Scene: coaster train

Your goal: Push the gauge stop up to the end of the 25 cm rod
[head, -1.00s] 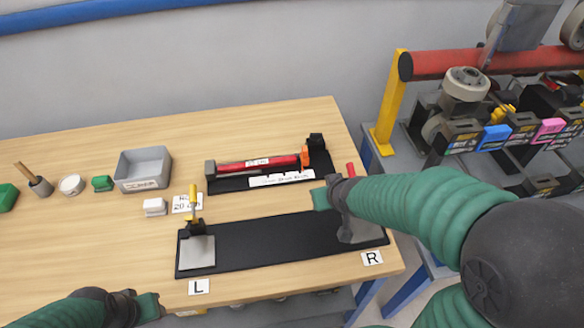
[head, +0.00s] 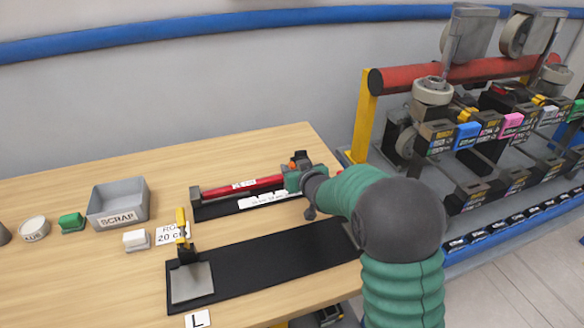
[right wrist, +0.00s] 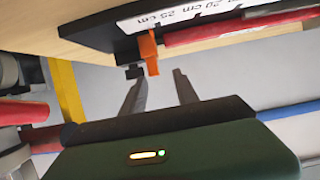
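The red rod (head: 240,187) lies along the black gauge (head: 215,210), with a white length scale along its near side. The orange gauge stop (right wrist: 148,52) is at the rod's right end in the head view, where only a little of it shows behind my gripper. In the right wrist view the red rod (right wrist: 235,35) ends close beside the stop; I cannot tell whether they touch. My right gripper (right wrist: 158,80) is open and empty, with its fingertips just short of the stop. In the head view the right gripper (head: 292,180) covers the gauge's right end. My left gripper is out of view.
A black fixture plate (head: 265,262) with a yellow-handled clamp (head: 182,225) lies in front of the gauge. A grey scrap bin (head: 118,203) and a white block (head: 136,240) stand to the left. A yellow post (head: 363,115) and a rack stand beyond the table's right edge.

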